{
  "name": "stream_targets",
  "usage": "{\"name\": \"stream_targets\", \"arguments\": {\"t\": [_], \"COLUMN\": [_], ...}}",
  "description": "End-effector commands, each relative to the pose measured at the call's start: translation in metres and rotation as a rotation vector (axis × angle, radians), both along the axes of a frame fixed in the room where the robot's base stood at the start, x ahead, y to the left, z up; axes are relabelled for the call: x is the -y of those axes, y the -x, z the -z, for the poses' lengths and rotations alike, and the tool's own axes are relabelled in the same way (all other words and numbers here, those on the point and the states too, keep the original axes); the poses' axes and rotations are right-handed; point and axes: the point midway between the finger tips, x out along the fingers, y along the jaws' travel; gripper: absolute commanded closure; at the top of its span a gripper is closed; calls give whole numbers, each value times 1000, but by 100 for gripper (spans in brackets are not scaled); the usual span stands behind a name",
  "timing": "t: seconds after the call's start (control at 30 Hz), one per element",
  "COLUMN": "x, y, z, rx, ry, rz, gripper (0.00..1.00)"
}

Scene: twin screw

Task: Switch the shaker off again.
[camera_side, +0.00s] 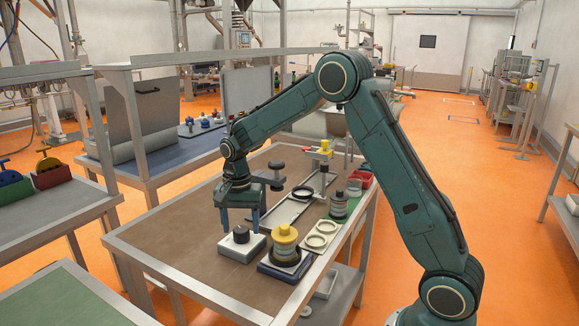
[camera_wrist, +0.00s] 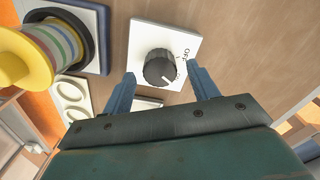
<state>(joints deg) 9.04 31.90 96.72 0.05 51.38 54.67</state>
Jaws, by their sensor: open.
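A white control box (camera_side: 241,247) with a black round knob (camera_side: 241,234) sits on the bench below my gripper (camera_side: 240,222). In the wrist view the white plate (camera_wrist: 180,33) shows the word OFF at its right and another label partly hidden beside the knob (camera_wrist: 158,66). The knob's white pointer line faces lower right, away from OFF. My gripper (camera_wrist: 162,77) is open, with one blue finger on each side of the knob and visible gaps between. A stack of coloured rings with a yellow top (camera_side: 285,240) stands on a dark-edged base right of the box.
A cream plate with two ring recesses (camera_side: 318,241) lies right of the stack. A long pale tray with a black ring (camera_side: 303,192), a yellow-topped stand (camera_side: 324,150) and a red bin (camera_side: 360,178) are farther back. The brown bench top (camera_side: 165,235) is clear at left.

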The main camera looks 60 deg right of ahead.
Motion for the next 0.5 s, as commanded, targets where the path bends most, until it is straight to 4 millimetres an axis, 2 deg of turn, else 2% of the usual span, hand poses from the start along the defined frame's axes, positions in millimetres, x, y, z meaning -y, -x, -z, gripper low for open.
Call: {"name": "stream_targets", "arguments": {"t": [0.2,0.5], "x": [0,0], "y": [0,0], "z": [15,17], "rx": [-1,0], "ry": [0,0], "rz": [0,0], "gripper": [41,41]}}
